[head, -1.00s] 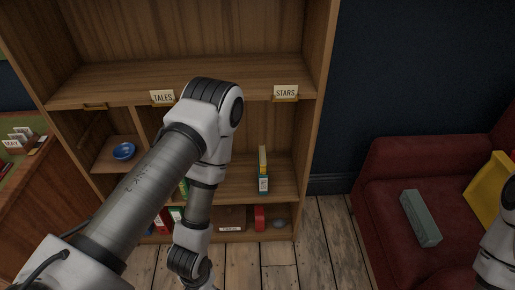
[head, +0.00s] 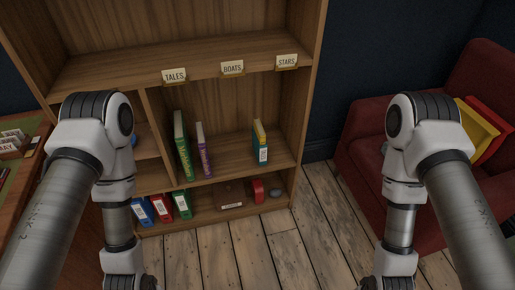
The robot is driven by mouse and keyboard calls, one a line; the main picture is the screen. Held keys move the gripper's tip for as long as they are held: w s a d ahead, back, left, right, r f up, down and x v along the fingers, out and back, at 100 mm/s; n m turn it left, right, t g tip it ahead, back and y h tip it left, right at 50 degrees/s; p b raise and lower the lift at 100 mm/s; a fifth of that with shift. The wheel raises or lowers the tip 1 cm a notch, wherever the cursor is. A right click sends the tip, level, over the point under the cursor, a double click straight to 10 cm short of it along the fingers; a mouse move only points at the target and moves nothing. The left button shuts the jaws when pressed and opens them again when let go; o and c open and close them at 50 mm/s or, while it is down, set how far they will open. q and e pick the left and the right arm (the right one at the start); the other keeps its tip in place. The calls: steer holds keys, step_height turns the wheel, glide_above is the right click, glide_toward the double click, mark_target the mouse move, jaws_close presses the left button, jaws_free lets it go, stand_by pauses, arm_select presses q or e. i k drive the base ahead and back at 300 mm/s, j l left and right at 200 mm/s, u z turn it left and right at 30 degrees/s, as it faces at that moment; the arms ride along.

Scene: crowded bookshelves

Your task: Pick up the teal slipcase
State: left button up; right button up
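A teal, upright case-like item with a yellow top and a white label (head: 260,146) stands at the right of the middle shelf. It looks like the teal slipcase, with something yellow at its top. A grey-green box seen earlier on the red armchair is now almost wholly hidden behind my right arm, so I cannot compare the two. Both my arms reach down at the left and right of the head view, well apart from the shelf item.
A green book (head: 182,145) and a purple book (head: 204,150) stand left on the same shelf. Blue, red and green binders (head: 181,204), a brown box (head: 229,196) and a red object (head: 257,190) are below. A red armchair (head: 355,163) holds yellow and red items. The middle floor is clear.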

mark_target(261, 151)
steer(key=i+l+z, duration=0.55)
steer(key=i, duration=0.5)
steer(key=k+l, duration=0.05)
steer(key=l, duration=0.05)
